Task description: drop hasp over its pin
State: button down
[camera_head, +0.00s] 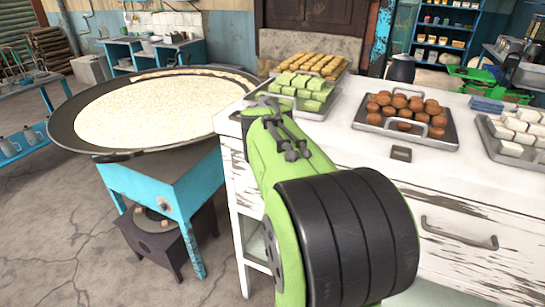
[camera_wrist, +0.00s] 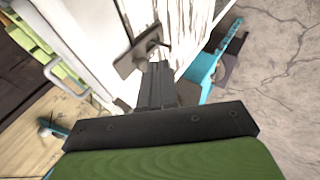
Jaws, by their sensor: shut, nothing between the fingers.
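In the wrist view, a dark grey metal plate (camera_wrist: 138,50) with a short prong at its right sits against the white cabinet. It looks like the hasp hardware, but I cannot make out the hasp and pin separately. My gripper (camera_wrist: 160,66) is shut and empty, its fingertips close to the plate's lower right. I cannot tell whether they touch it. In the head view my green arm hides the gripper and this part of the cabinet.
The white counter (camera_head: 345,152) carries trays of green blocks (camera_head: 303,84), brown balls (camera_head: 404,108) and white blocks (camera_head: 515,130). A wide pan of milk (camera_head: 150,108) stands on a blue stand (camera_head: 165,190) to the left. Cracked floor (camera_head: 60,230) is open at front left.

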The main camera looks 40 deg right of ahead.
jog(key=shift+w+d+f+t+h+b, duration=0.15)
jog(key=shift+f+h+b, duration=0.1)
jog(key=shift+f+b, duration=0.35)
jog(key=shift+d+f+t+h+b, duration=0.1)
jog(key=shift+d+f+h+b, duration=0.15)
jog(key=shift+f+b, duration=0.3)
jog(key=shift+w+d+f+t+h+b, duration=0.1)
jog(key=shift+f+h+b, duration=0.2)
jog(key=shift+f+b, duration=0.3)
jog(key=shift+d+f, duration=0.1)
